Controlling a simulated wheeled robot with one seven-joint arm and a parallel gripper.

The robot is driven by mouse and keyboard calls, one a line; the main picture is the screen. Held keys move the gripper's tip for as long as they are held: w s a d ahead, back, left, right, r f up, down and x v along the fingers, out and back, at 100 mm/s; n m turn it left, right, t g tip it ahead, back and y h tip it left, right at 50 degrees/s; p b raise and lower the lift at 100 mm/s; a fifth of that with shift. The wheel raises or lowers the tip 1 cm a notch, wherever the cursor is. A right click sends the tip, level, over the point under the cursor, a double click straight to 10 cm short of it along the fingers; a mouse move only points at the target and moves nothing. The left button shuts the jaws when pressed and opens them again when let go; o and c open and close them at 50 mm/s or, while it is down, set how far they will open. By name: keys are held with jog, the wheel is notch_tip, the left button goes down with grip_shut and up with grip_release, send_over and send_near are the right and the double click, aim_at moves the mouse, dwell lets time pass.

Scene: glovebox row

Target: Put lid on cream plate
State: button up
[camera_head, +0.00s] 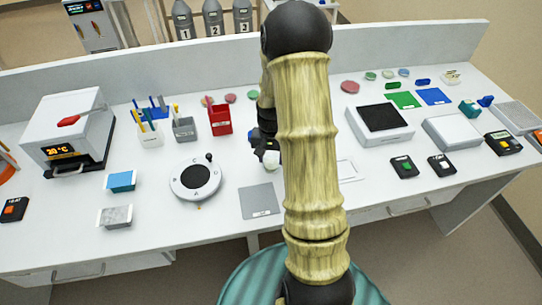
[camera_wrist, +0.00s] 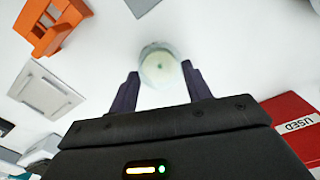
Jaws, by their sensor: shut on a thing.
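My gripper (camera_wrist: 162,82) points down at the white bench, its two dark fingers shut on a pale, clear round thing that seems to be the lid. A small cream-coloured disc with a clear rim, seemingly the cream plate (camera_wrist: 160,66), shows between and just beyond the fingertips. I cannot tell whether lid and plate touch. In the head view my gripper (camera_head: 267,148) is partly hidden behind my arm, with a whitish thing at its tip. The cream plate cannot be made out there.
A red bin (camera_head: 220,118) stands left of the gripper; its USED label shows in the wrist view (camera_wrist: 298,124). An orange rack (camera_wrist: 48,26) and a white-framed panel (camera_wrist: 45,88) are nearby. A round dial device (camera_head: 195,180) and grey mat (camera_head: 260,201) lie in front.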

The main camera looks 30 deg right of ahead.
jog(key=shift+f, duration=0.55)
dwell(1.4)
jog(key=o, duration=1)
notch_tip(320, 180, up, 17)
jog(key=b, duration=0.1)
jog(key=shift+r, duration=0.2)
dwell(0.4)
